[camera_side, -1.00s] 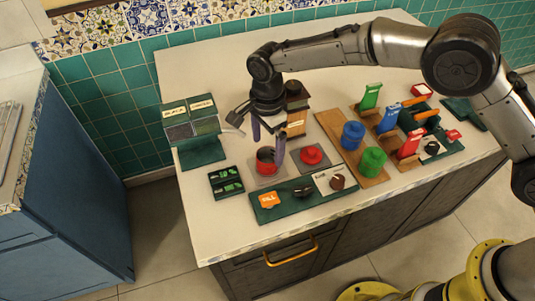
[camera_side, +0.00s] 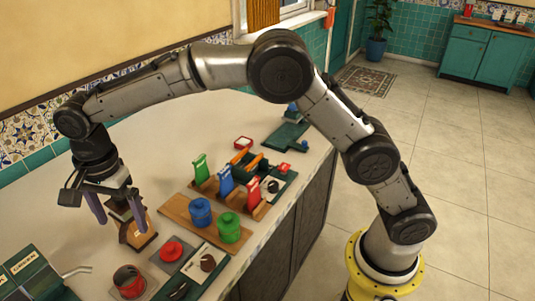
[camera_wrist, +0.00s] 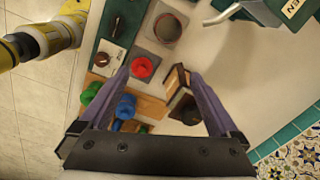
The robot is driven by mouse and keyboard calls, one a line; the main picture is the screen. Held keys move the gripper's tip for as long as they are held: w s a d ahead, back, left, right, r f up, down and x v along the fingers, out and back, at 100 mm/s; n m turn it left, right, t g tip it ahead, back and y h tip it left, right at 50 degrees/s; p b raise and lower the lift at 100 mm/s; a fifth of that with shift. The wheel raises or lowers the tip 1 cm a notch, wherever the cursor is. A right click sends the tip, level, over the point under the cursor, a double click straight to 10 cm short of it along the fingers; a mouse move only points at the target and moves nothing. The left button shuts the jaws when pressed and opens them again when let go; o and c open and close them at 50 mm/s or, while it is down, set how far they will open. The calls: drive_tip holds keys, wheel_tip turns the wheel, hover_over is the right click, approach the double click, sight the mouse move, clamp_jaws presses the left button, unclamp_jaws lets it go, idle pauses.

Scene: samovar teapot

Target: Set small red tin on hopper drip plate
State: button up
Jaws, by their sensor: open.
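An open-topped red tin (camera_side: 130,284) with a dark inside stands on a grey square plate (camera_side: 149,283) in the side view. It also shows at the top of the wrist view (camera_wrist: 168,27). My gripper (camera_side: 120,213) is open and empty, above the counter near a brown wooden box (camera_side: 138,233), apart from the tin. In the wrist view the fingers (camera_wrist: 158,80) spread with the red lid-like piece (camera_wrist: 142,68) and the box showing between them. The labelled green hopper (camera_side: 27,270) with a spout (camera_side: 76,270) is partly cut off; its drip plate is not clear.
A red round piece (camera_side: 171,250) sits on another grey plate close to the tin. Blue (camera_side: 201,212) and green (camera_side: 229,228) canisters stand on a wooden board, with upright coloured scoops behind. A green board with knobs (camera_side: 207,264) lies along the counter's front.

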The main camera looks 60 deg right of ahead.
drive_tip(key=s+d+r+n+t, duration=0.1)
drive_tip(key=s+d+r+n, duration=0.1)
drive_tip(key=s+d+r, duration=0.35)
drive_tip(key=s+d+r+n+t, duration=0.1)
drive_tip(key=s+d+r+n, duration=0.2)
drive_tip(key=d, duration=0.5)
drive_tip(key=s+d+r+n+t, duration=0.1)
drive_tip(key=s+d+r+n, duration=0.1)
drive_tip(key=s+d+r, duration=0.3)
drive_tip(key=s+d+f+n+t, duration=0.1)
drive_tip(key=s+d+f+n, duration=0.1)
drive_tip(key=s, duration=0.6)
drive_tip(key=s+d+f+n+t, duration=0.1)
drive_tip(key=s+d+f+n, duration=0.2)
drive_tip(key=s+d, duration=0.4)
drive_tip(key=shift+s+d+f+n, duration=0.3)
drive_tip(key=shift+s+n, duration=0.25)
drive_tip(key=shift+n, duration=0.15)
